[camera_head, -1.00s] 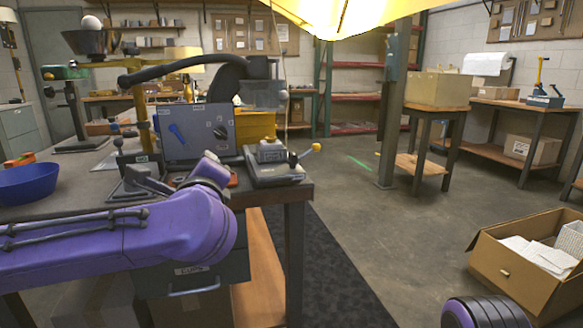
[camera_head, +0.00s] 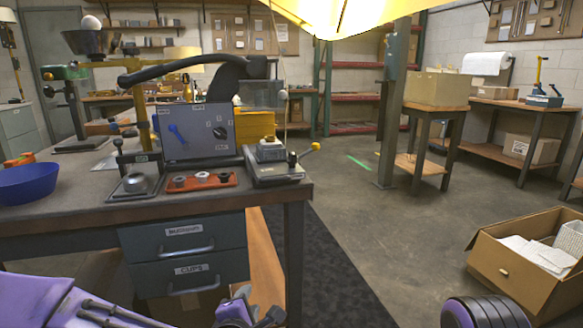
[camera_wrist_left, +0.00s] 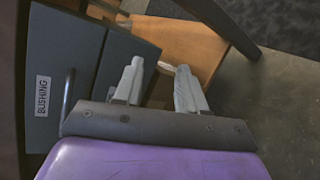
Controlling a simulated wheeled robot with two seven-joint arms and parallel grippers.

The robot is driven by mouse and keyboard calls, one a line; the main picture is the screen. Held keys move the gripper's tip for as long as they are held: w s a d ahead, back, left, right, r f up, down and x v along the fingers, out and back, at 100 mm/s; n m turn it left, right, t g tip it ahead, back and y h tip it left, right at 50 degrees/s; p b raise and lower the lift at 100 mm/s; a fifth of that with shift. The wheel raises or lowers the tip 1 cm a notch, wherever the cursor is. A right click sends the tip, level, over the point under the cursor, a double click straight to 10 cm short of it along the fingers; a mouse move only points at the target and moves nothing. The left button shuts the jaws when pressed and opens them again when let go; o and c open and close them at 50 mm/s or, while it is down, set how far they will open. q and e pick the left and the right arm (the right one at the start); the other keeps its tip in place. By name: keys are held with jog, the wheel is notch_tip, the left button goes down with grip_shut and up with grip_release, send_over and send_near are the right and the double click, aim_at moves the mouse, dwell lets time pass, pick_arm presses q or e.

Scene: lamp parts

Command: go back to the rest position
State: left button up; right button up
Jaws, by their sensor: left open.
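My left gripper (camera_head: 257,305) is low at the bottom edge of the head view, below the workbench top and in front of the drawers. It is partly cut off by the frame edge. In the left wrist view its two pale fingers (camera_wrist_left: 160,72) stand apart with nothing between them. The workbench (camera_head: 90,205) is clear of my left arm. My right gripper is out of view; only a purple and black part of my right side shows at the bottom right.
The dark drawers (camera_head: 188,270) under the bench are close to my left gripper; one labelled drawer front (camera_wrist_left: 62,85) fills the wrist view's left. A red tray (camera_head: 200,181) and blue bowl (camera_head: 28,184) sit on the bench. A cardboard box (camera_head: 522,283) stands at right. The middle floor is free.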

pick_arm(q)
jog(key=s+a+f+m+g, duration=0.1)
jog(key=s+f+m+g, duration=0.2)
jog(key=f, duration=0.4)
jog(key=s+a+f+m, duration=0.2)
jog(key=s+f+m, duration=0.25)
jog(key=f, duration=0.25)
jog(key=s+a+f+m+g+y, duration=0.1)
jog(key=s+a+f+m+g, duration=0.2)
jog(key=s+a+f, duration=0.45)
jog(key=s+a+f+m+g+y, duration=0.25)
jog(key=s+a, duration=0.25)
jog(key=s, duration=0.5)
jog(key=s+a+f+m+g+y, duration=0.1)
jog(key=s+a+f+m+g, duration=0.15)
jog(key=s+a+f, duration=0.5)
notch_tip(320, 180, up, 25)
jog(key=d+p, duration=0.2)
jog(key=p, duration=2.2)
jog(key=shift+r+n, duration=0.15)
jog(key=shift+n, duration=0.2)
